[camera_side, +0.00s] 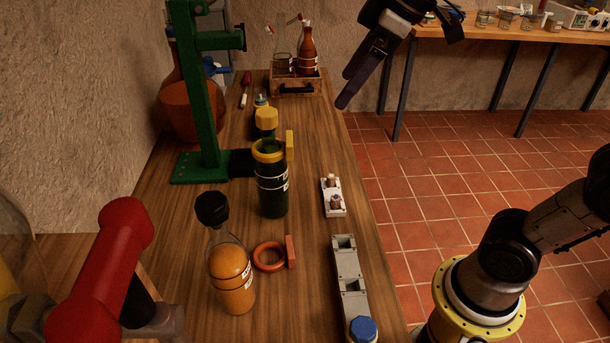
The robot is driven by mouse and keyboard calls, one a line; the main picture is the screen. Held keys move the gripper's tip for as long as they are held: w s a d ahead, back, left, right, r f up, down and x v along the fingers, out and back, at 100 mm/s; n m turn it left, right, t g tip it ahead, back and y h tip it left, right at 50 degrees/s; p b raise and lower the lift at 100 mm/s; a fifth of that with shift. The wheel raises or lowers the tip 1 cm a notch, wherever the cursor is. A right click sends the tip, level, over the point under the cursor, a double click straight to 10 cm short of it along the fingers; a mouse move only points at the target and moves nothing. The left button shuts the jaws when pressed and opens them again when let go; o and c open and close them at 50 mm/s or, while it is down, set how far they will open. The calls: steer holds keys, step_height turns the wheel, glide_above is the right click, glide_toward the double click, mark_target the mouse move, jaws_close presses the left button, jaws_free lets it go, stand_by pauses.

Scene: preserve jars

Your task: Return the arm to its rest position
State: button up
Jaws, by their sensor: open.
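My gripper (352,86) hangs in the air at the upper middle of the side view, above the right edge of the wooden table (170,240). Its fingers point down and to the left, one largely overlapping the other. They hold nothing that I can see and are clear of everything on the table. A bottle with orange contents (232,283) and a black cap stands at the front. A dark green jar (272,197) with a yellow collar and handle stands behind it. An orange ring with a tab (268,256) lies beside the bottle.
A green stand (206,100) rises on the left, near a large amber vessel (176,110). A red-ended fixture (110,245) fills the front left. A white holder (334,207), a grey block (348,270) and a wooden crate (296,86) line the table. Open floor lies right.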

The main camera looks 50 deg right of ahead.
steer(key=s+d+f+m+h, duration=0.1)
steer(key=s+d+f+m, duration=0.1)
steer(key=s+f, duration=0.4)
steer(key=s+d+f+m+h, duration=0.1)
steer(key=s+f+m, duration=0.3)
steer(key=s+f, duration=0.2)
steer(key=shift+s+d+f, duration=0.15)
steer(key=shift+s+d, duration=0.2)
steer(key=shift+s, duration=0.75)
